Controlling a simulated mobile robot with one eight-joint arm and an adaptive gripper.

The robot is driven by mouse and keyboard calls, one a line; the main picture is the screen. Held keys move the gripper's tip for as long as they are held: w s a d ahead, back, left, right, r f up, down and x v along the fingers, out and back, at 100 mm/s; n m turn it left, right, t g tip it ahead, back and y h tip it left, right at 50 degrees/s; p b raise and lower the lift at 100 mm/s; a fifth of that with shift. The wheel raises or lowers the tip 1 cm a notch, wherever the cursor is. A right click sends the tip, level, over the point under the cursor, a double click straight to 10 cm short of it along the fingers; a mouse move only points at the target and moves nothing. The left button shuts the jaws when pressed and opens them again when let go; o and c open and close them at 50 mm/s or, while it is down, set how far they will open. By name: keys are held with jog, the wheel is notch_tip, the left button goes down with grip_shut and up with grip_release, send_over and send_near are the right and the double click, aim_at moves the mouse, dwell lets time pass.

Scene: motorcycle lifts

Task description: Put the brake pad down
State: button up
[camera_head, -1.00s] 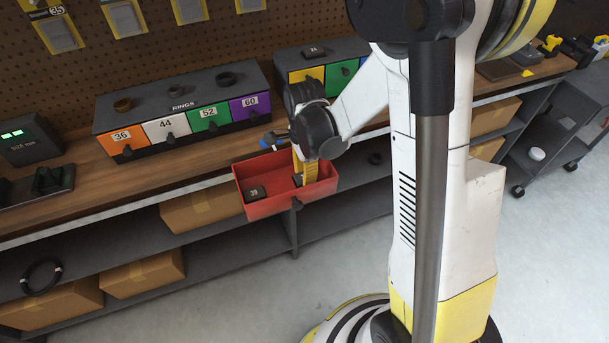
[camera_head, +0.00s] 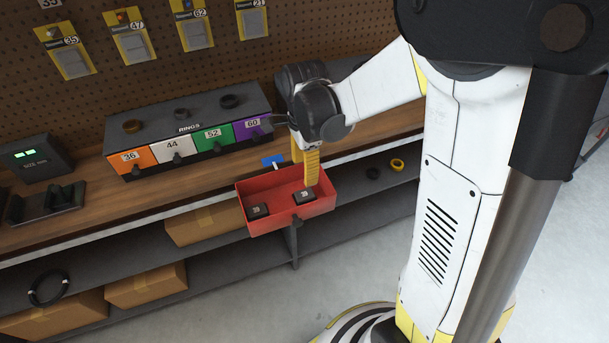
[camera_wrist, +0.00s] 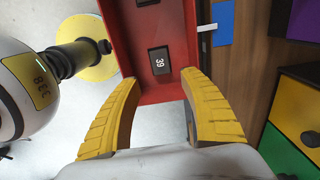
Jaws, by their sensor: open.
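A black brake pad marked 39 (camera_head: 304,196) lies on the floor of the red bin (camera_head: 262,226), in its right half. In the wrist view it also shows (camera_wrist: 159,61), flat and apart from both fingers. A second similar black pad (camera_head: 258,210) lies in the left part of the bin; only its edge shows at the top of the wrist view. My gripper (camera_head: 312,183) has yellow fingers and points down over the right end of the bin. In the wrist view it is open (camera_wrist: 161,80), with nothing between the fingertips.
The bin juts out over the bench's front edge. Behind it are a blue piece (camera_head: 273,161) and the rings cabinet (camera_head: 190,117) with coloured, numbered drawers. Cardboard boxes (camera_head: 204,225) stand on the shelf below. Packets (camera_head: 135,48) hang on the pegboard.

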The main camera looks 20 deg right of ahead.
jog(key=s+a+r+n+t, duration=0.1)
jog(key=s+r+n+t, duration=0.6)
jog(key=s+r+n, duration=0.5)
notch_tip(320, 180, up, 2)
jog(key=n, duration=0.6)
jog(key=shift+s+a, duration=0.15)
jog(key=shift+s, duration=0.25)
